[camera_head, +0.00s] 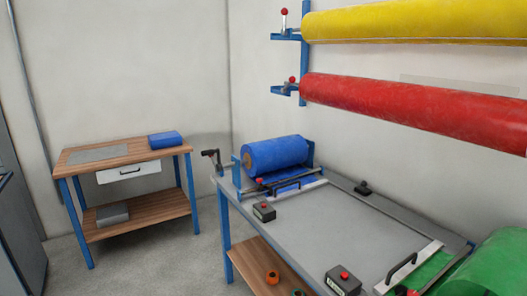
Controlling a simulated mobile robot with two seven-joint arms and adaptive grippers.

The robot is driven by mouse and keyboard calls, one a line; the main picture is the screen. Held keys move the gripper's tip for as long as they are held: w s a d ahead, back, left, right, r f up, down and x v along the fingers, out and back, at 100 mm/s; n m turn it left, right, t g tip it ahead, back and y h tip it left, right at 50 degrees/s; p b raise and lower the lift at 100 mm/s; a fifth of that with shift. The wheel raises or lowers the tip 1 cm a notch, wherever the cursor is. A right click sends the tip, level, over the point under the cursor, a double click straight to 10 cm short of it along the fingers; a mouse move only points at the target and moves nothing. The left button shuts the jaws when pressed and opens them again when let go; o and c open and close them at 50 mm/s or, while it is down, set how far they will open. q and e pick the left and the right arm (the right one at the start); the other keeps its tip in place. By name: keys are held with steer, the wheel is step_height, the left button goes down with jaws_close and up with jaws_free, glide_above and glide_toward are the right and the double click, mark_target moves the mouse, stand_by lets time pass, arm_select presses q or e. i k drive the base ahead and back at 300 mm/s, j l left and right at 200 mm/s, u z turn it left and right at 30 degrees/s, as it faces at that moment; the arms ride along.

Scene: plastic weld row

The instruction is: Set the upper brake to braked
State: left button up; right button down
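The upper brake (284,18) is a short pale lever with a red ball knob, at the left end of the yellow roll (415,22) high on the wall. Its lever stands upright from a blue bracket (285,36). A lower brake (291,81) with a red knob sits at the left end of the red roll (415,108). Its knob is close to its own bracket, and its lever is too small to read clearly. Neither of my grippers is in view.
A grey-topped table (335,222) below the rolls carries a blue roll (275,155), control boxes with red buttons and a green roll (490,265) at the right. A wooden workbench (115,153) stands at the left. Open floor lies between them.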

mark_target(284, 12)
steer(key=i+j+u, duration=0.35)
steer(key=i, duration=0.15)
steer(key=i+j+u, duration=0.3)
steer(key=i, duration=0.2)
steer(key=i+u, duration=0.35)
steer(key=i, duration=0.15)
steer(key=i+z, duration=0.2)
steer(key=i, duration=0.35)
steer(key=i+j+z, duration=0.15)
steer(key=i, duration=0.4)
steer(key=i+j+z, duration=0.2)
steer(key=i, duration=0.3)
steer(key=i+j+z, duration=0.7)
steer(key=i+j, duration=0.2)
